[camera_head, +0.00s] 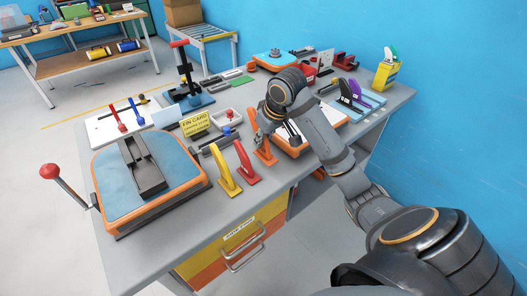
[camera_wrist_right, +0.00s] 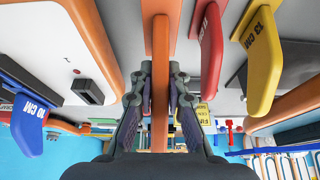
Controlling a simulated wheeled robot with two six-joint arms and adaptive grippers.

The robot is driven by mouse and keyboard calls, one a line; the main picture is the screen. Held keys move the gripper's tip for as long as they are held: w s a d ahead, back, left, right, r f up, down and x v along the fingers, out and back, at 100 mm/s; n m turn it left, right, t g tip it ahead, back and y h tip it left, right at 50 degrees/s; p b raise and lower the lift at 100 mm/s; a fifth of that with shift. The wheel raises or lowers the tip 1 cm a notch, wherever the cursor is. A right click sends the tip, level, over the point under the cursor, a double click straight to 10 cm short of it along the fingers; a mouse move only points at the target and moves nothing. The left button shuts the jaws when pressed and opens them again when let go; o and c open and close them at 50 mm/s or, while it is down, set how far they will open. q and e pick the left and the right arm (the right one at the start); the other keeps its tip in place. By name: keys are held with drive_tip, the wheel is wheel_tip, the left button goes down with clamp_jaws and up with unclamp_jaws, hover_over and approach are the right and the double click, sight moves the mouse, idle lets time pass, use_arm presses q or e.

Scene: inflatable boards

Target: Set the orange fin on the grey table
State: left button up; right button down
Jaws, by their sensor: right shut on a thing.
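The orange fin (camera_head: 265,154) is upright beside the red and yellow fins, at the left edge of an orange-rimmed white board. My right gripper (camera_head: 268,122) is shut on its upper part. In the right wrist view the orange fin (camera_wrist_right: 160,40) runs between the two fingers of the right gripper (camera_wrist_right: 160,85). I cannot tell whether its base touches the grey table (camera_head: 285,182). My left gripper is not in view.
The red fin (camera_head: 247,164) and yellow fin (camera_head: 225,170) stand close on the left. A blue pad with an orange rim (camera_head: 185,178) lies further left, with a grey clamp piece on it. A yellow card (camera_head: 195,124), a small white tray (camera_head: 227,118) and purple and black fins (camera_head: 358,88) stand further back.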

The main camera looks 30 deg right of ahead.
sight(263, 147)
drive_tip(key=shift+d+f, duration=0.1)
drive_tip(key=shift+f, duration=0.15)
drive_tip(key=shift+w+d+f, duration=0.1)
drive_tip(key=shift+f, duration=0.8)
drive_tip(key=shift+w+d+f, duration=0.1)
drive_tip(key=shift+f, duration=0.75)
drive_tip(key=c, duration=1.3)
unclamp_jaws()
drive_tip(key=shift+f, duration=0.1)
drive_tip(key=shift+c, duration=0.2)
drive_tip(key=v, duration=1.2)
